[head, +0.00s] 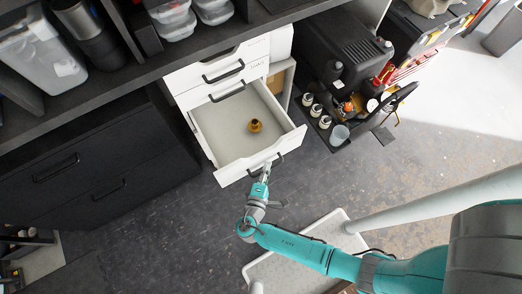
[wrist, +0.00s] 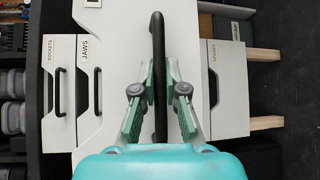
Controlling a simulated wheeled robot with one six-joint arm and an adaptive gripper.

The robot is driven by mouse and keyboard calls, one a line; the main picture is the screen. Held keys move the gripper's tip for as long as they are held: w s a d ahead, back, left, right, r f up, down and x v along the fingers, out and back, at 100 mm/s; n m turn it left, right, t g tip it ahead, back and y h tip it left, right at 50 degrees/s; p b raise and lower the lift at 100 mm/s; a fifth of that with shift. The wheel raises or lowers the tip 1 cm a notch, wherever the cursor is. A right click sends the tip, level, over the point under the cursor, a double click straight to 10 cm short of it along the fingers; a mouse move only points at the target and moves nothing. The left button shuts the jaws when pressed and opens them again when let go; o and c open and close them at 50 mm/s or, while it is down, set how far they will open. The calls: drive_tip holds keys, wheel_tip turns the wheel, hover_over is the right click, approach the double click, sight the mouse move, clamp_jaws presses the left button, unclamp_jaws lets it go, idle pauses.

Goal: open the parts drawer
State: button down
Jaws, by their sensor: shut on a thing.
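A white drawer (head: 225,177) in the white cabinet stands pulled well out in the head view, its light interior showing. A small brass-coloured part (head: 255,126) stands inside it. My gripper (head: 266,171) is at the front of this drawer. In the wrist view my gripper (wrist: 159,75) has its two green-padded fingers on either side of the black bar handle (wrist: 158,28), shut on it. The drawer front (wrist: 118,60) fills the middle of that view. Its label is cut off at the top edge, so I cannot read it.
Closed drawers marked SOCKETS (wrist: 58,95) and JAWS (wrist: 88,85) lie on one side, another closed drawer (wrist: 229,90) on the other. A black machine (head: 342,55) with jars stands right of the cabinet. Dark drawers (head: 85,180) stand left.

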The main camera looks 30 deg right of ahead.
drive_tip(key=shift+s, duration=1.6)
drive_tip(key=c, duration=1.2)
unclamp_jaws()
drive_tip(key=v, duration=0.7)
drive_tip(key=shift+a, duration=0.2)
drive_tip(key=shift+s, duration=0.1)
